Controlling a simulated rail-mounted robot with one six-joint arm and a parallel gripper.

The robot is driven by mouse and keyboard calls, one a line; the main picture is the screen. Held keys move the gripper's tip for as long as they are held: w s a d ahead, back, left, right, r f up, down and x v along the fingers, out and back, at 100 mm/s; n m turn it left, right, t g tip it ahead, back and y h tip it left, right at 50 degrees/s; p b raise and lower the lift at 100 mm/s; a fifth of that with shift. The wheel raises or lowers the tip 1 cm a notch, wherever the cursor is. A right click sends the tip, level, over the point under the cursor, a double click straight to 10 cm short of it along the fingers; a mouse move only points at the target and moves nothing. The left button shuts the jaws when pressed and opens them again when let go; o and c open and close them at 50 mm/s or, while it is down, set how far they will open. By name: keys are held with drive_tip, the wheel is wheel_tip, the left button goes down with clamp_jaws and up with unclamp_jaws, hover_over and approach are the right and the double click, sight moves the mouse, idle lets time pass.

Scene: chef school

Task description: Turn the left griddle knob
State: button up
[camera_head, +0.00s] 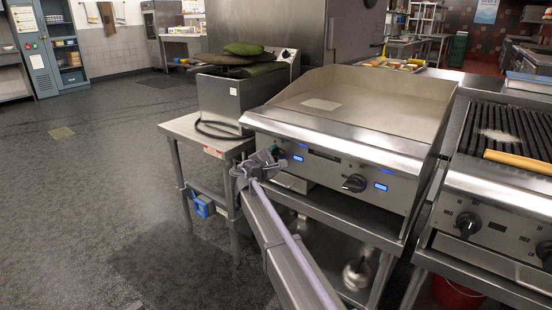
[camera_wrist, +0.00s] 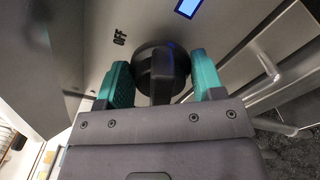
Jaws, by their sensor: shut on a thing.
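The left griddle knob (camera_wrist: 159,68) is round and black with a raised grip bar, which points down toward my gripper in the wrist view. An "OFF" mark is printed on the steel panel to its left. My gripper (camera_wrist: 160,77) is shut on the knob, with one teal finger on each side. In the head view, my gripper (camera_head: 268,157) is at the left end of the front panel of the griddle (camera_head: 345,165) and mostly hides this knob. The right griddle knob (camera_head: 354,183) is black and stands free of my gripper.
A charbroiler (camera_head: 497,205) with its own black knobs stands to the right. A steel fryer (camera_head: 232,96) with green cloth-like items on top stands on a low table (camera_head: 187,124) to the left. Blue displays light the griddle panel. The floor at left is open.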

drive_tip(key=m, duration=0.5)
drive_tip(key=shift+f+m, duration=0.1)
drive_tip(key=shift+m, duration=0.2)
drive_tip(key=m, duration=0.5)
drive_tip(key=shift+f, duration=0.1)
drive_tip(key=m, duration=0.5)
drive_tip(key=shift+m, duration=0.4)
drive_tip(key=m, duration=0.5)
drive_tip(key=shift+a+f+m, duration=0.1)
drive_tip(key=shift+m, duration=0.2)
drive_tip(key=o, duration=0.6)
drive_tip(key=shift+o, duration=0.2)
drive_tip(key=v, duration=1)
drive_tip(key=shift+s+a, duration=0.15)
drive_tip(key=shift+s, duration=0.2)
